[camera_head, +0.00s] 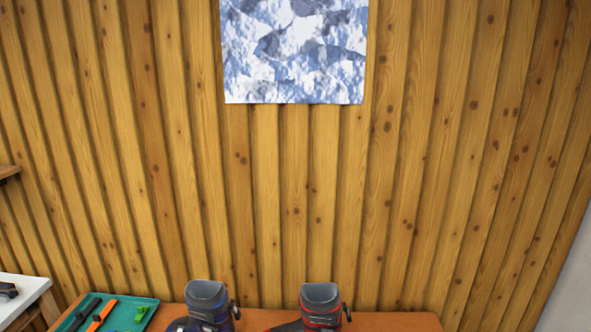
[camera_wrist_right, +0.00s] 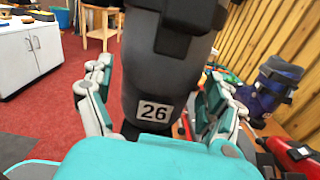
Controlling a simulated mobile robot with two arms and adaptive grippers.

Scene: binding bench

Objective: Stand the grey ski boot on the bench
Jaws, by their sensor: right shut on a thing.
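The grey ski boot (camera_wrist_right: 150,75) fills the middle of the right wrist view, with a white "26" label on it. My right gripper (camera_wrist_right: 155,92) is shut on it, one finger on each side. The boot's top and bottom ends are cut off or hidden, so I cannot tell what it rests on. The wooden bench (camera_head: 400,321) shows only as a strip along the bottom of the head view. Neither of my grippers shows in the head view.
A blue boot (camera_head: 207,302) and a dark boot with red trim (camera_head: 320,304) stand on the bench. A teal tray (camera_head: 152,312) of tools lies at its left. The wrist view shows red equipment (camera_wrist_right: 292,155) beside the gripper and a white cabinet (camera_wrist_right: 30,55) across the red floor.

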